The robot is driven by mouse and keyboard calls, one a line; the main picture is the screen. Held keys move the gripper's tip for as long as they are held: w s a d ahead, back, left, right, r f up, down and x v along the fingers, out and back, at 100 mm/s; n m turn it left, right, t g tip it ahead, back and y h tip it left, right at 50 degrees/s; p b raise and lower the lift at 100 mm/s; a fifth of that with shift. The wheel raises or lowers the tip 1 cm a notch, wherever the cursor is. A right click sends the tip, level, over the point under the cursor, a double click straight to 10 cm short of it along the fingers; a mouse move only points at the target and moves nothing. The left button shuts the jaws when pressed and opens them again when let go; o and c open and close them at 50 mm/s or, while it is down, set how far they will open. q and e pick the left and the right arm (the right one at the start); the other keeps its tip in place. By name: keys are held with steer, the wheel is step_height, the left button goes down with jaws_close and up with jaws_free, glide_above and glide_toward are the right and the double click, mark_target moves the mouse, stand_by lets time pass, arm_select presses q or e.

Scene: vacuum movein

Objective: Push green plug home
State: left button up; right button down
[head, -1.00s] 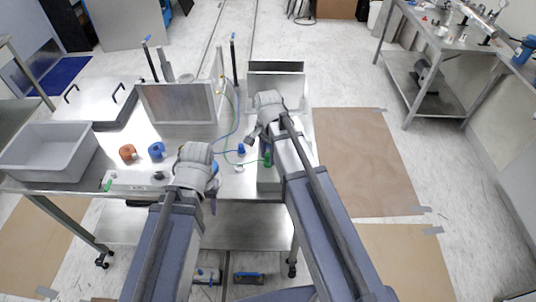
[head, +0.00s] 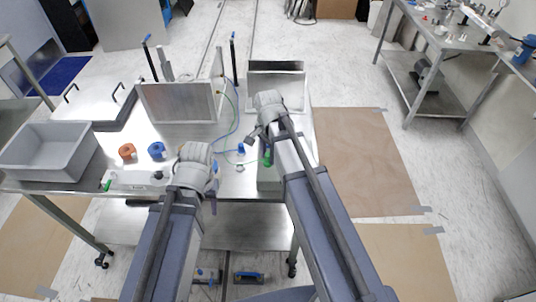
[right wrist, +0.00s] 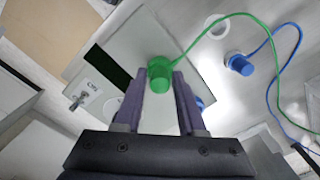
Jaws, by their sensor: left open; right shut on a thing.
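The green plug (right wrist: 159,76) is between the fingertips of my right gripper (right wrist: 161,88), which is shut on it. Its green cable runs off to the upper right in the right wrist view. The plug is over or against a pale grey box with a dark strip; I cannot tell how deep it sits. In the head view the green plug (head: 267,157) shows at the box (head: 268,178) near the table's right edge, below my right wrist. My left gripper (head: 212,192) is open and empty near the table's front edge, its fingers partly hidden by the arm.
A blue plug (right wrist: 240,64) with a blue cable lies on the table beside the box. A white ring (right wrist: 216,26) is near it. Orange (head: 127,152) and blue (head: 156,150) round parts, a grey bin (head: 48,150) and upright metal panels (head: 178,102) occupy the left and back.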

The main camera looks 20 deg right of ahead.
steer(key=shift+s, duration=0.1)
stand_by(0.8)
steer(key=shift+c, duration=2.1)
jaws_free()
steer(key=shift+o, duration=0.3)
steer(key=shift+f, duration=0.1)
steer(key=o, duration=0.4)
steer(key=shift+c, duration=0.2)
steer(key=shift+r+p, duration=2.45)
steer(key=shift+r, duration=0.1)
step_height(320, 180, up, 11)
steer(key=p, duration=1.1)
